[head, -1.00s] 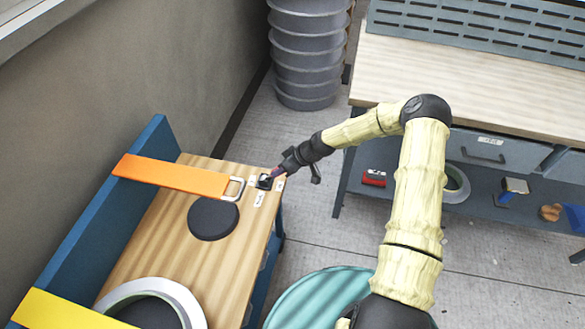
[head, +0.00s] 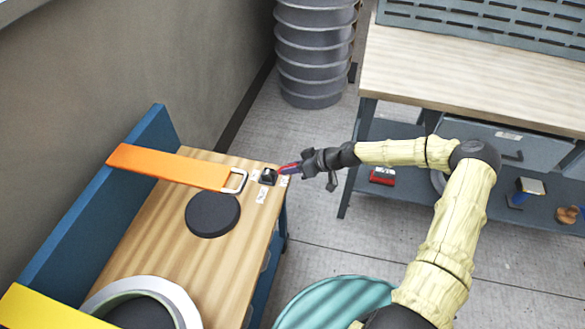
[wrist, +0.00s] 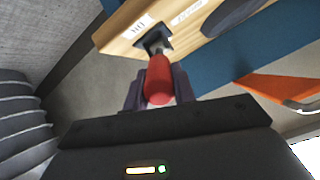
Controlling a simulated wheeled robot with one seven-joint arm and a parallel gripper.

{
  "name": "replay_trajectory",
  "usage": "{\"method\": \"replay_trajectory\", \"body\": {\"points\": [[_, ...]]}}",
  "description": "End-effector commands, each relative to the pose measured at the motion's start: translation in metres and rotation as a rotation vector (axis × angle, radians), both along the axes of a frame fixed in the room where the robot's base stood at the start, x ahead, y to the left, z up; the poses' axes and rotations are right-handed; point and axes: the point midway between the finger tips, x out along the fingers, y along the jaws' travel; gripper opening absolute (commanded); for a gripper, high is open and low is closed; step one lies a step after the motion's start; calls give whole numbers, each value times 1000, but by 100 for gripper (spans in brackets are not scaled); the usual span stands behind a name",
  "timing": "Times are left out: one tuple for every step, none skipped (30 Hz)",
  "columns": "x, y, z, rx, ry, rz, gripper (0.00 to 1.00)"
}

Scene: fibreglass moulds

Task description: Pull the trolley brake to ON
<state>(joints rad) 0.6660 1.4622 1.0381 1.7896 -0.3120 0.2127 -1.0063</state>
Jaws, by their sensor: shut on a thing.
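The trolley brake is a lever with a red handle (head: 289,167) on a small black base (head: 268,177) at the far right corner of the wooden trolley top (head: 235,240). My gripper (head: 301,164) is shut on the red handle, which leans right, out past the trolley's edge. In the wrist view the red handle (wrist: 158,80) sits between my fingers (wrist: 158,92), its black base (wrist: 153,42) beyond. A small white label (wrist: 138,27) by the base shows upside down and seems to read ON. My fingers partly hide the handle.
An orange strap (head: 170,165) with a metal buckle and a black disc (head: 212,214) are on the trolley. A workbench (head: 450,80) stands at the right, a ribbed grey bin (head: 315,50) behind. A teal round thing (head: 335,305) is in front. Floor between is free.

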Motion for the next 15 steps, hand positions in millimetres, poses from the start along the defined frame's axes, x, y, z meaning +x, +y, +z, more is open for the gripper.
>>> {"method": "replay_trajectory", "body": {"points": [[-1, -2, -3, -4, 5, 0, 0], [-1, -2, -3, -5, 5, 0, 0], [-1, -2, -4, -5, 5, 0, 0], [-1, -2, -4, -5, 5, 0, 0], [-1, -2, -4, -4, 6, 0, 30], [-1, -2, -4, -4, 6, 0, 38], [-1, -2, -4, -4, 6, 0, 44], [-1, -2, -3, -5, 5, 0, 48], [-1, -2, -3, -3, 5, 1, 48], [-1, -2, -3, -4, 5, 0, 48], [-1, -2, -3, -3, 5, 1, 48], [-1, -1, -2, -3, 4, 0, 48], [-1, -1, -2, -2, 5, 0, 48], [-1, -1, -2, -2, 5, 0, 48], [-1, -1, -2, -3, 4, 0, 48]]}}
